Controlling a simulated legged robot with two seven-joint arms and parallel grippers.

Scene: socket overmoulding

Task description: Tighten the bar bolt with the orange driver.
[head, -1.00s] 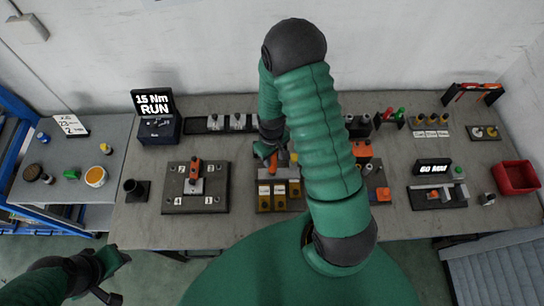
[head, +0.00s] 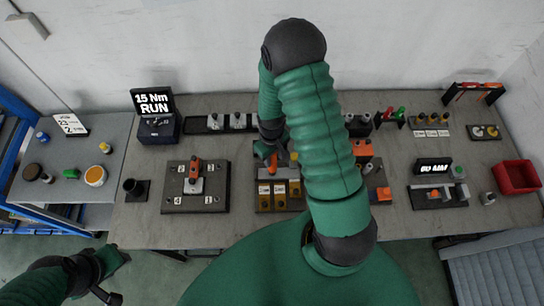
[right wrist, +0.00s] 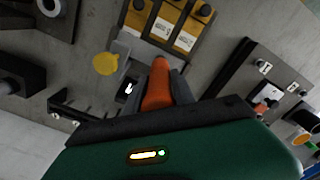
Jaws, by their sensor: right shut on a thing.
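My right gripper (right wrist: 158,92) is shut on the orange driver (right wrist: 157,82), whose orange body shows between the fingers in the right wrist view. In the head view the driver (head: 272,164) is just above or behind the gold blocks (head: 279,190), partly hidden by my arm. The dark numbered plate (head: 221,196) lies to its left, with a pale block and an orange part (head: 194,168) on it. I cannot make out the bar bolt for certain. My left gripper (head: 116,277) is open and empty at the lower left, off the bench.
A 15 Nm RUN display (head: 153,103) stands at the back left. A black cup (head: 135,188) stands left of the plate. A second display (head: 433,167) and a red bin (head: 516,177) are on the right. My right arm hides the middle of the bench.

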